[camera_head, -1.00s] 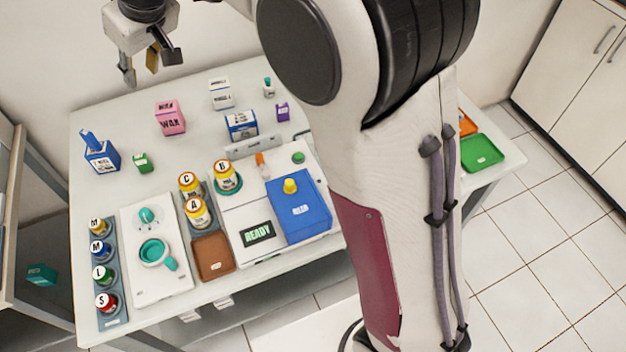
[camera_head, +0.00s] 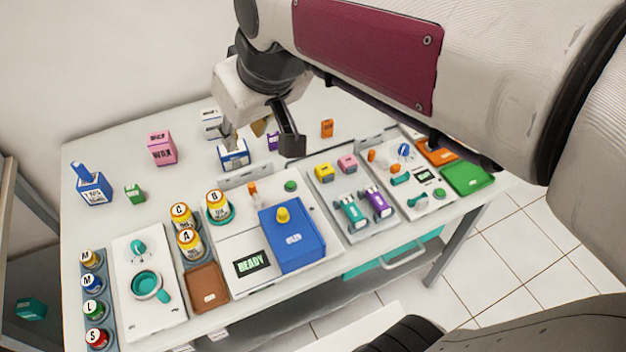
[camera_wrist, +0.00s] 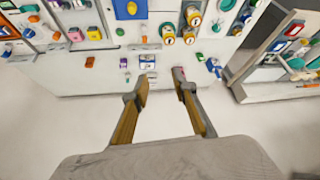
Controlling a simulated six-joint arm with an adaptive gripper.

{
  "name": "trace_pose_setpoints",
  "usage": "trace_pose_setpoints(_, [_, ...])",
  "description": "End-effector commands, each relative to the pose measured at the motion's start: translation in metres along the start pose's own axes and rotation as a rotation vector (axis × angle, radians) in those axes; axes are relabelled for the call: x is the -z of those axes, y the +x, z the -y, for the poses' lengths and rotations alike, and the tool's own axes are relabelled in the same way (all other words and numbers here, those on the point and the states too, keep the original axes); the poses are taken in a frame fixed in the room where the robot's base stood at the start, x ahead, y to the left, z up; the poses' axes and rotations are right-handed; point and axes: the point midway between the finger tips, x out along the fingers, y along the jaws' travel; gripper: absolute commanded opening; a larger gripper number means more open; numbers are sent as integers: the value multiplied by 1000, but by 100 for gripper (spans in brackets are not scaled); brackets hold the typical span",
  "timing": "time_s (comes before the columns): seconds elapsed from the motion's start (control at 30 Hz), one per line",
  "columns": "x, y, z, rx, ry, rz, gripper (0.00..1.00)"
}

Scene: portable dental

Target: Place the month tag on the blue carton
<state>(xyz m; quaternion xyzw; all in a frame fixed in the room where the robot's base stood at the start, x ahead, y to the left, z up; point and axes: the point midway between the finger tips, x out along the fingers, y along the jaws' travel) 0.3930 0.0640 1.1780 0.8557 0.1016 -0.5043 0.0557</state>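A blue-and-white carton (camera_head: 234,159) stands at the back middle of the table, partly hidden by my gripper; it also shows in the wrist view (camera_wrist: 147,62). At the left, a blue block (camera_head: 94,190) has a white lettered label, too small to read surely. A slanted blue piece (camera_head: 81,170) sticks up from it; I cannot tell if this is the month tag. My gripper (camera_head: 262,142) is above the back of the table, near the carton. In the wrist view my gripper (camera_wrist: 160,80) is open, its fingers wide apart with nothing between them.
A pink wax box (camera_head: 162,149), green block (camera_head: 134,194), purple block (camera_head: 273,141) and orange block (camera_head: 327,128) stand nearby. A white carton (camera_head: 210,124) is behind the blue-and-white one. Trays, bottles and a blue-lidded device (camera_head: 293,235) fill the front. The back-left table is mostly clear.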

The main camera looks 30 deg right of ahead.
Motion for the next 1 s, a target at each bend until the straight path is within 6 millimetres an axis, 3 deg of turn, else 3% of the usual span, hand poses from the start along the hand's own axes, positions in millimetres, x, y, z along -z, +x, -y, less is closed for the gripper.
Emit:
trace_pose_setpoints(0.3, [-76,-19,-17,-53,89,4,27])
trace_pose_setpoints(0.6, [-144,-24,-26,-98,168,10,27])
trace_pose_setpoints(0.8, [-168,-22,-28,-115,195,12,27])
trace_pose_setpoints(1.0, [-173,-22,-29,-118,202,15,27])
